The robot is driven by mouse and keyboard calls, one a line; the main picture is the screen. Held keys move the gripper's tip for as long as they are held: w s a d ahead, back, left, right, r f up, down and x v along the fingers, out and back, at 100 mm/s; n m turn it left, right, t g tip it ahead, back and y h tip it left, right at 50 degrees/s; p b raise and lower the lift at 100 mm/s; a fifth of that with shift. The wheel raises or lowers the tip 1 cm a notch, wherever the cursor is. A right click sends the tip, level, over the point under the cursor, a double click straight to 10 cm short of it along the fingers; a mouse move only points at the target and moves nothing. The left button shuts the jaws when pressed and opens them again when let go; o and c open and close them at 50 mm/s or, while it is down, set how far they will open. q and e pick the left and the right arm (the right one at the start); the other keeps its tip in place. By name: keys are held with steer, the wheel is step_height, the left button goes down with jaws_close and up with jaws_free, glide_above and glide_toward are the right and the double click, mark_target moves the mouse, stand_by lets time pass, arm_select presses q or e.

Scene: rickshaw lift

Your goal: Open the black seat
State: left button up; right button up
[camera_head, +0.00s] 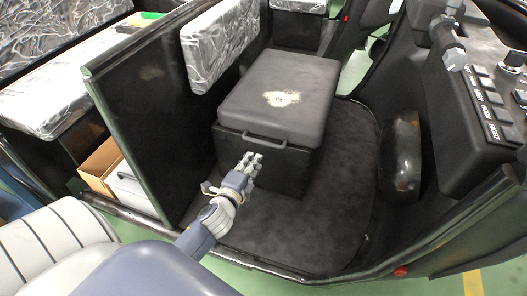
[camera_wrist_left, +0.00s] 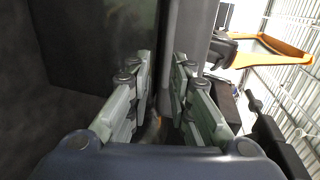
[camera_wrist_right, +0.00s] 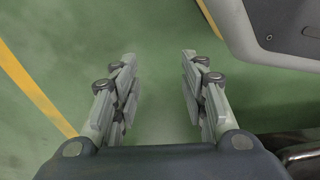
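The black seat (camera_head: 281,93) is a closed box-like seat with a flat lid and a worn pale patch on top. A black handle (camera_head: 264,139) sticks out from the front edge of its lid. My left gripper (camera_head: 254,157) is just in front of the seat, a little below the handle. In the left wrist view its two fingers (camera_wrist_left: 161,90) stand apart, with a dark vertical surface beyond them; I cannot tell whether the handle lies between them. My right gripper (camera_wrist_right: 158,60) is open and empty above the green floor. It does not show in the head view.
A black partition (camera_head: 145,110) stands left of the seat, with plastic-wrapped cushions (camera_head: 222,45) along it. A control panel with buttons (camera_head: 490,110) is at the right. Dark vehicle floor (camera_head: 310,220) is free in front of the seat. A cardboard box (camera_head: 98,165) sits at the left.

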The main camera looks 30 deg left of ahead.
mark_target(263, 144)
arm_select(q)
steer(key=x, duration=0.3)
steer(key=b+x, duration=0.1)
steer(key=x, duration=0.2)
steer(key=r+x, duration=0.1)
steer(key=x, duration=0.2)
steer(key=shift+w+a, duration=0.15)
steer(key=shift+w, duration=0.3)
steer(key=shift+w+a+f, duration=0.1)
steer(key=shift+w+a, duration=0.05)
steer(key=shift+w, duration=0.45)
arm_select(e)
steer(key=shift+w+a+r, duration=0.1)
steer(key=shift+w+r, duration=0.4)
steer(key=shift+r, duration=0.25)
steer(key=shift+w+r, duration=0.45)
steer(key=shift+r, duration=0.35)
steer(key=shift+w+a+r, duration=0.1)
steer(key=shift+w+r, duration=0.4)
steer(key=shift+r, duration=0.25)
arm_select(q)
jaws_close()
